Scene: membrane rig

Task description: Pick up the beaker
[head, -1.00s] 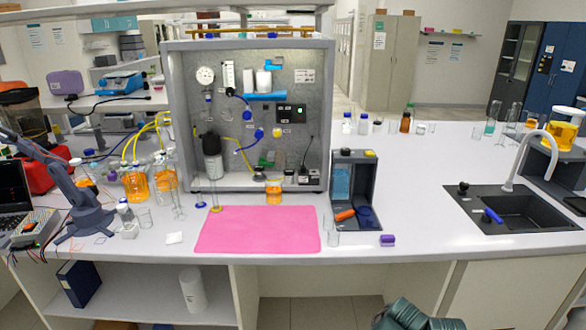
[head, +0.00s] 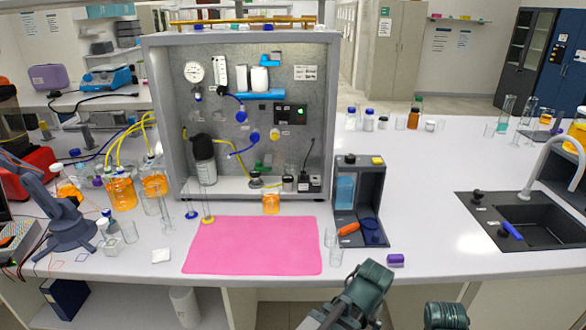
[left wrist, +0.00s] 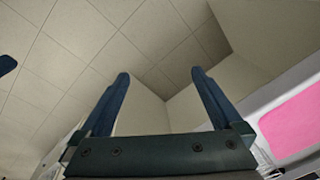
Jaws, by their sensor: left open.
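A beaker with orange liquid (head: 271,202) stands upright on the rig's front ledge, behind the pink mat. Small clear glass beakers (head: 336,257) stand at the mat's right edge; larger ones with orange liquid (head: 120,194) stand at the left. I cannot tell which beaker the task means. My left gripper (left wrist: 160,76) is open in the left wrist view, with nothing between its dark blue fingers. It points at floor tiles and a pale panel, apart from any beaker. In the head view only teal parts of my arms show at the bottom; no fingertips are visible there.
The pink mat (head: 252,246) is bare. A dark grey holder (head: 374,205) stands right of it, with a purple block (head: 396,260) near the bench edge. A blue robot arm (head: 68,228) stands at the left. The sink (head: 530,221) is at the right.

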